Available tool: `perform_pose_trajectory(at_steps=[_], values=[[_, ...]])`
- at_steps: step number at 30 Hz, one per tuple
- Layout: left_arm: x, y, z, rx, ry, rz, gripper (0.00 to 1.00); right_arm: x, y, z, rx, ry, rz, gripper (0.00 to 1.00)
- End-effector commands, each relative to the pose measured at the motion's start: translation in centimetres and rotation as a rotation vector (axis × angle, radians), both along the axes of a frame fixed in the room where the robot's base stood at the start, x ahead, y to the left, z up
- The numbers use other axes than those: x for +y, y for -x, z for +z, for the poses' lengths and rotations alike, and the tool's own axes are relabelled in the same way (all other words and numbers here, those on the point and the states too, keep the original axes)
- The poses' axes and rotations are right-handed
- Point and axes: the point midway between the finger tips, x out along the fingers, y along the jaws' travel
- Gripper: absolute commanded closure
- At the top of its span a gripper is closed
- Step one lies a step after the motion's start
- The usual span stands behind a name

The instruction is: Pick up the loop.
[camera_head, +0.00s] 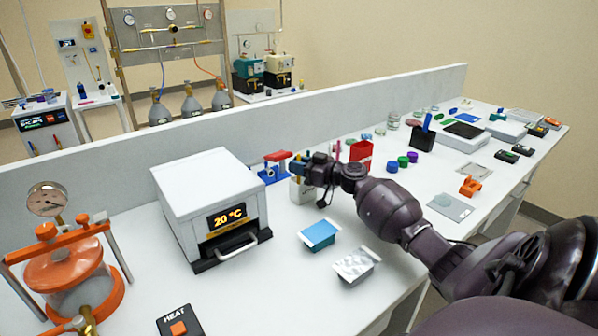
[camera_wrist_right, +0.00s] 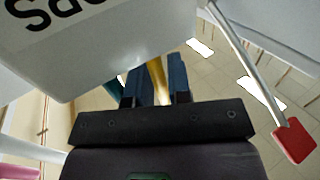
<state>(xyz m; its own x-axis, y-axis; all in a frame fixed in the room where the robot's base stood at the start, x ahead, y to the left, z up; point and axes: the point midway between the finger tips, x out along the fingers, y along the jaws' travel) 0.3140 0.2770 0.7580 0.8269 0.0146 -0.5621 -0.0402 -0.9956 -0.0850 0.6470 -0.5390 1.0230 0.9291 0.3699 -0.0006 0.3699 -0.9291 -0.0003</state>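The loop (camera_wrist_right: 158,80) shows as a thin yellow handle between the two blue fingers of my right gripper (camera_wrist_right: 157,85) in the right wrist view. The fingers look closed on it from both sides. A white holder (camera_wrist_right: 110,45) with dark letters, partly readable as "OPS", stands right beside the fingers. In the head view my right gripper (camera_head: 301,168) is above and at this small white holder (camera_head: 301,192), right of the oven. The loop's far end is hidden. My left gripper is not in view.
A white oven (camera_head: 205,190) reading 20 °C stands left of the gripper. A blue device with a red top (camera_head: 275,167) is close behind it. A red holder (camera_head: 361,153) stands to the right. A blue packet (camera_head: 319,234) and a silver packet (camera_head: 356,265) lie in front.

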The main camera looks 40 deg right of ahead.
Motion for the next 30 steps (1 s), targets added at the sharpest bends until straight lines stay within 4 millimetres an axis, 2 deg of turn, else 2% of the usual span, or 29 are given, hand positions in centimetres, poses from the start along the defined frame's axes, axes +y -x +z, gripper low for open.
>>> perform_pose_trajectory(at_steps=[5, 9, 22, 26, 30], values=[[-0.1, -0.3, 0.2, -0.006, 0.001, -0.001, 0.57, 0.0, 0.0, 0.0, 0.000, 0.000, 0.000, 0.81], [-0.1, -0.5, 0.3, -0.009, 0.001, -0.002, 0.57, 0.0, 0.0, 0.0, 0.000, 0.000, 0.000, 1.00], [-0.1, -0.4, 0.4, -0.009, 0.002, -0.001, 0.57, 0.0, 0.0, 0.3, 0.000, 0.001, 0.000, 1.00], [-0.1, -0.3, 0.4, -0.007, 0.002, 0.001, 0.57, 0.0, 0.0, 1.6, -0.003, 0.002, 0.000, 1.00], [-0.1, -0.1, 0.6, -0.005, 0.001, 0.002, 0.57, -0.1, 0.0, 4.4, -0.005, 0.005, 0.000, 1.00]])
